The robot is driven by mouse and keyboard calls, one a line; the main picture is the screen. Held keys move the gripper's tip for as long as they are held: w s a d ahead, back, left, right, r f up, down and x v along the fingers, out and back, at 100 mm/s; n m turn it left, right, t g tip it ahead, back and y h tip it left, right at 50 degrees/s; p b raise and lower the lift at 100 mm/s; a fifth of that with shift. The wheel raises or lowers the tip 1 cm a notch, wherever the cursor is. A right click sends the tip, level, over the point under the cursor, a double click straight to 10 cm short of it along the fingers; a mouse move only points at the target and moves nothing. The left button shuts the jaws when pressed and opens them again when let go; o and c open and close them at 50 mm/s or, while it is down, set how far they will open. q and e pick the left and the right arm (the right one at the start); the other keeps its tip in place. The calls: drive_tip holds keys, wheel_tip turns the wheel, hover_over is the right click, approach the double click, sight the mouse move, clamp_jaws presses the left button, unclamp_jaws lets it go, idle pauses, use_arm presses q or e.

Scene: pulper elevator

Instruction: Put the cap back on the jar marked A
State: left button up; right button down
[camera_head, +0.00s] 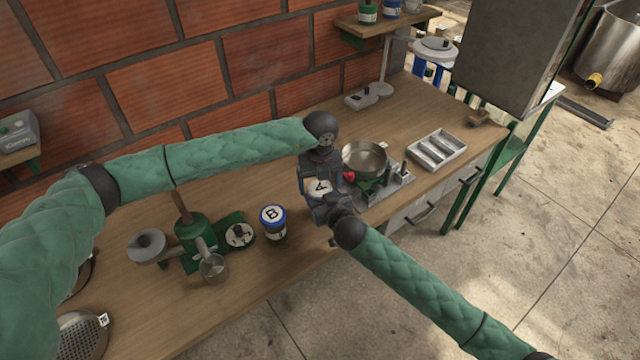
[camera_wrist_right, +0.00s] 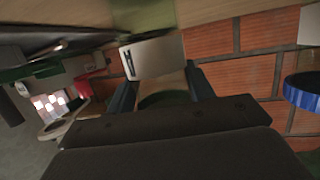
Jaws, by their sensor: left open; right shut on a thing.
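A white disc marked A, the top of the cap (camera_head: 320,188), shows in the head view between my two grippers. My right gripper (camera_head: 330,202) comes in from the lower right and is shut on the cap. In the right wrist view its fingers flank a dark green round part of the cap (camera_wrist_right: 163,97). A pale label with a black mark on the jar (camera_wrist_right: 155,58) shows just past it. My left gripper (camera_head: 318,175) is open, pointing down just behind the cap. Most of the jar is hidden, and I cannot tell whether the cap is seated on it.
A jar marked B (camera_head: 273,224) with a blue cap stands to the left. A green hand device (camera_head: 196,235) stands further left. A metal pan (camera_head: 365,158) stands just right of the grippers, with a grey tray (camera_head: 436,150) beyond. A brick wall (camera_head: 230,90) is behind.

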use_arm(q)
drive_tip(key=shift+r, duration=2.15)
drive_tip(key=shift+c, duration=0.2)
drive_tip(key=shift+r, duration=1.8)
drive_tip(key=shift+c, duration=0.2)
drive_tip(key=shift+f, duration=0.2)
drive_tip(key=shift+f, duration=3.9)
